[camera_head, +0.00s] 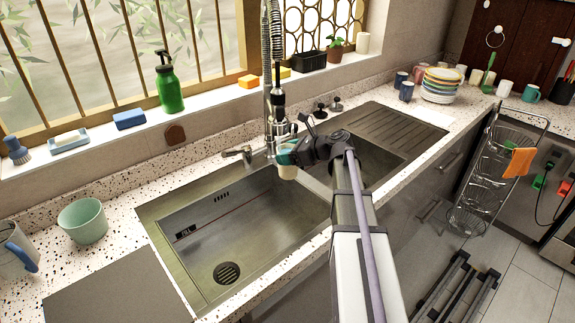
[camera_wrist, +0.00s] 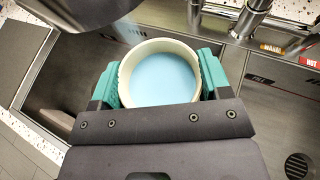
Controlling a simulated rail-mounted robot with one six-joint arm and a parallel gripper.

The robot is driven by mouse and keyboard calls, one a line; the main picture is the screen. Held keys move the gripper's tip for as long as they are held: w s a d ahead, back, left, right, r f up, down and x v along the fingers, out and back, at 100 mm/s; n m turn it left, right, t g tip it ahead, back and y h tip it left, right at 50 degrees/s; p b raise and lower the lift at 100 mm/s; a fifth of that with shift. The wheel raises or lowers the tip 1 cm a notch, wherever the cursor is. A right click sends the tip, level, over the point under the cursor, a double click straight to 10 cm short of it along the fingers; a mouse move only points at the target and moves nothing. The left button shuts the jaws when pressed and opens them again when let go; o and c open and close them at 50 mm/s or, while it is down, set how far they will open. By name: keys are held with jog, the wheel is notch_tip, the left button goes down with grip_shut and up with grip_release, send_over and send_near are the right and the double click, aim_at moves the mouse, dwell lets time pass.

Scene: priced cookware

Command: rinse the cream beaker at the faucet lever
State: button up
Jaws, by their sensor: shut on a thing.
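The cream beaker (camera_head: 288,172) is held upright between the teal fingers of my gripper (camera_head: 286,155), over the sink (camera_head: 225,235) close to the faucet (camera_head: 279,112). In the wrist view the gripper (camera_wrist: 160,85) is shut on the beaker (camera_wrist: 122,74) from both sides. The beaker's inside is pale blue; I cannot tell whether that is water or its lining. The faucet's metal body (camera_wrist: 250,18) stands just right of the beaker there, beside labels reading WARM and HOT. A small metal lever (camera_head: 238,153) sits left of the faucet base.
A pale green cup (camera_head: 83,221) and a white-and-blue jug (camera_head: 14,250) stand on the left counter. A green soap bottle (camera_head: 168,84) and sponges line the sill. Stacked plates (camera_head: 441,86) and mugs stand at the back right. The left basin looks empty.

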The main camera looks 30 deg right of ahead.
jog(key=shift+s+a, duration=0.1)
dwell(0.3)
jog(key=s+d, duration=0.3)
jog(key=s, duration=0.4)
jog(key=shift+s, duration=0.15)
dwell(0.4)
jog(key=shift+r, duration=0.1)
dwell(1.2)
jog(key=s+d+r+p, duration=0.2)
jog(key=s+r+p, duration=0.1)
jog(key=s+p, duration=0.1)
jog(key=shift+s+r, duration=0.3)
jog(key=shift+r, duration=0.1)
